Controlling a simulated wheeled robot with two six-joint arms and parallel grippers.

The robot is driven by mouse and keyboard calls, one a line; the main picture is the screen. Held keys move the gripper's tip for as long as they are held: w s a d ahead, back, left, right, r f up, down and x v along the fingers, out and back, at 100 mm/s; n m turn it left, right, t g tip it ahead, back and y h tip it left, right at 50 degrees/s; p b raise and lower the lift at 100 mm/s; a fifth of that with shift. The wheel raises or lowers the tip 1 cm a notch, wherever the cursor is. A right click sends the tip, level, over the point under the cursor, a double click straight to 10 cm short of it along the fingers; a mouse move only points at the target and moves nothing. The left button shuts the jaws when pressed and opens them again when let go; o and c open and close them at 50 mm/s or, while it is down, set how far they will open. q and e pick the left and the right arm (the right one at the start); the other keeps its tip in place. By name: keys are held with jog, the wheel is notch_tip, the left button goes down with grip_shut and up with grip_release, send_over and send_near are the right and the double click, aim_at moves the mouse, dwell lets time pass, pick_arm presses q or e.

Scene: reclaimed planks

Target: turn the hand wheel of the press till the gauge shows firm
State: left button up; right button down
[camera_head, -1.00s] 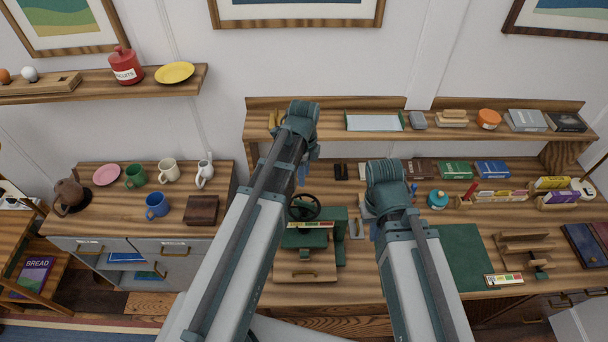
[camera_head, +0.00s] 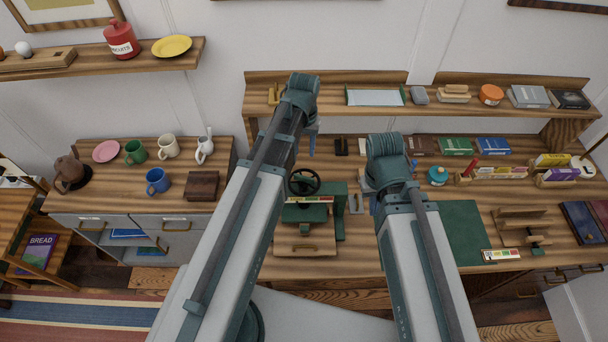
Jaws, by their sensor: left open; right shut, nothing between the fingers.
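The press (camera_head: 339,208) is a green frame on a wooden base, standing on the bench between my two arms. Its dark hand wheel (camera_head: 304,182) lies on top, just right of my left forearm. A small gauge strip (camera_head: 312,200) with coloured bands sits below the wheel; its reading is too small to tell. My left gripper (camera_head: 312,140) is open, mostly hidden behind its own wrist, above and behind the wheel and apart from it. My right gripper (camera_head: 369,191) is shut and empty, right of the press, partly hidden by its wrist.
A green mat (camera_head: 459,235) and a wooden stand (camera_head: 520,225) lie to the right. Books and small boxes line the bench back under a raised shelf (camera_head: 375,129). A side cabinet with mugs (camera_head: 157,181) stands left. The bench front near the press base is clear.

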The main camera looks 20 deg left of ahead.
aim_at(304, 177)
pick_arm(q)
jog(key=n, duration=1.6)
jog(key=shift+n, duration=0.3)
jog(key=shift+f, duration=0.15)
notch_tip(304, 177, down, 14)
jog(key=b, duration=1.4)
jog(key=shift+r, duration=0.2)
grip_shut()
